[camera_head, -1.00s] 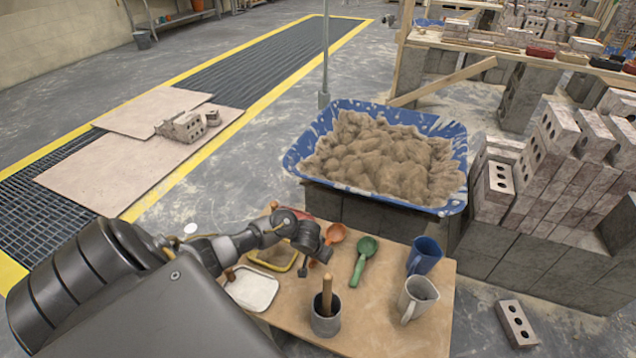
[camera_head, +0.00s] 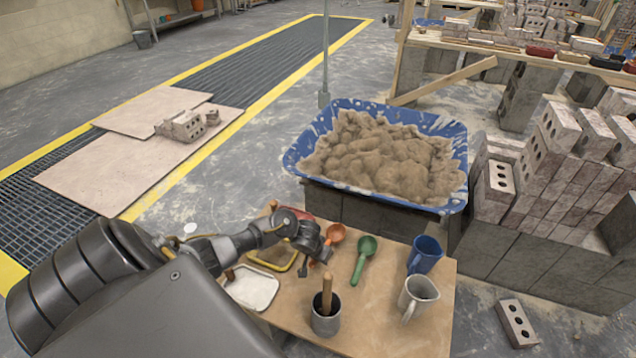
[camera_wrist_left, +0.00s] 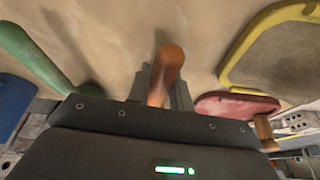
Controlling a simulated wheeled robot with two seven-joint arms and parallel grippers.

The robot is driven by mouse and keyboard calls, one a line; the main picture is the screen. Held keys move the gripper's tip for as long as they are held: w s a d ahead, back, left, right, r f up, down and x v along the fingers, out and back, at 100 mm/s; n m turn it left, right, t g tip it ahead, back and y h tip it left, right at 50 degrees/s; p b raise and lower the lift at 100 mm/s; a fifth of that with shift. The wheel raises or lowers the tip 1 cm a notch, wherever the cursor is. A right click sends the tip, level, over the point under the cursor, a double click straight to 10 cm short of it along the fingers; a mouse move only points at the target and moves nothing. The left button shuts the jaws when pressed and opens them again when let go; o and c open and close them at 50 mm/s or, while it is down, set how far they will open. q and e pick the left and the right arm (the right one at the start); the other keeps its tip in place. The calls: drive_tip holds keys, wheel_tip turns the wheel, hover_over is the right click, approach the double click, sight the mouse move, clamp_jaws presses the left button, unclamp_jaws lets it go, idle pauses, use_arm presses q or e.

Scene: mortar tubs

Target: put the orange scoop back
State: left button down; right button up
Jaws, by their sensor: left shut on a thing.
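The orange scoop (camera_head: 336,233) is at the board, with its bowl toward the blue tub and its handle running back under my left gripper. My left gripper (camera_head: 309,267) is shut on the scoop's handle, low over the board. In the left wrist view the orange handle (camera_wrist_left: 168,66) stands between the fingers of my left gripper (camera_wrist_left: 160,90); the scoop's bowl is hidden there. I cannot tell whether the scoop touches the board. My right gripper is not in view.
A green scoop (camera_head: 363,260) lies just right of the orange one. The blue tub (camera_head: 300,150) holds mortar.

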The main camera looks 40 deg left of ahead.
use_arm(q)
drive_tip(key=shift+f, duration=0.4)
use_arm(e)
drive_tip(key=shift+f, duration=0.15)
use_arm(q)
drive_tip(key=c, duration=1.2)
unclamp_jaws()
drive_tip(key=shift+o, duration=0.2)
drive_tip(key=shift+s+r+p, duration=0.15)
drive_tip(key=shift+r+p, duration=0.15)
drive_tip(key=shift+r, duration=0.3)
drive_tip(key=p+v, duration=0.2)
drive_tip(key=v, duration=0.2)
drive_tip(key=shift+r+p, duration=0.35)
drive_tip(key=shift+r, duration=0.05)
drive_tip(key=p+v, duration=0.2)
drive_tip(key=v, duration=0.2)
drive_tip(key=shift+s+r+p, duration=0.2)
drive_tip(key=shift+p, duration=0.1)
drive_tip(key=shift+s+d+r, duration=0.1)
drive_tip(key=shift+r, duration=0.05)
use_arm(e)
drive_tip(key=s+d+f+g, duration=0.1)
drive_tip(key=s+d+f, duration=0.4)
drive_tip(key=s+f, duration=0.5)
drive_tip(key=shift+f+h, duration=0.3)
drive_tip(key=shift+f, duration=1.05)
